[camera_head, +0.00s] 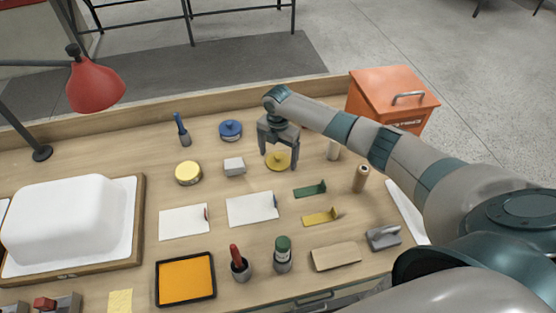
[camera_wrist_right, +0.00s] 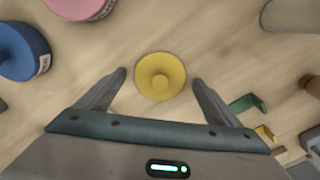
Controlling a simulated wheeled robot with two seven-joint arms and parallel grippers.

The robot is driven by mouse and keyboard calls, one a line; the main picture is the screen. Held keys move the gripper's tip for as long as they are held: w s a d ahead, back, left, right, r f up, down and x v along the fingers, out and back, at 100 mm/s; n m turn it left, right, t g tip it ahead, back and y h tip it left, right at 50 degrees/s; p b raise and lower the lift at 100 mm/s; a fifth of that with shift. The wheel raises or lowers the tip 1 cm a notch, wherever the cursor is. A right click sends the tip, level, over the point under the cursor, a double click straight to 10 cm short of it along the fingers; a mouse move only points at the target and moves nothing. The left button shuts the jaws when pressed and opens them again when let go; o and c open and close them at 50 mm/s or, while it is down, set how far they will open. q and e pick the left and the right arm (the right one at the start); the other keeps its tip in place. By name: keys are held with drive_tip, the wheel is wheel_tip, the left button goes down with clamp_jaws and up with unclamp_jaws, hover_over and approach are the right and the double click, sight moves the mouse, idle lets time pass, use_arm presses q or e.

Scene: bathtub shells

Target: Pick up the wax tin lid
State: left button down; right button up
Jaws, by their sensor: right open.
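The gripper is open and empty. A yellow tin (camera_head: 188,174) stands to the left on the bench. My left gripper is not in view.
A blue round tin (camera_head: 230,129) stands behind and left of the lid. A pink round object (camera_wrist_right: 82,4) shows in the wrist view. A small white block (camera_head: 234,167) is left of the lid; green (camera_head: 310,189) and yellow (camera_head: 320,217) angled pieces lie in front.

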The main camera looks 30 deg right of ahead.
sight(278, 155)
drive_tip(key=c, duration=1.1)
drive_tip(key=shift+r, duration=0.15)
drive_tip(key=shift+r, duration=0.25)
wheel_tip(278, 155, up, 3)
drive_tip(key=shift+w+r+b, duration=0.1)
drive_tip(key=shift+b, duration=1)
drive_tip(key=s+d+r+b, duration=0.1)
drive_tip(key=s+d+r, duration=0.1)
drive_tip(key=d, duration=0.1)
drive_tip(key=s+d+r+b, duration=0.1)
drive_tip(key=s+d+r, duration=0.1)
drive_tip(key=d, duration=0.1)
drive_tip(key=s+d+r+b, duration=0.1)
drive_tip(key=s+d+r, duration=0.2)
drive_tip(key=shift+s+d, duration=0.1)
drive_tip(key=shift+d, duration=0.1)
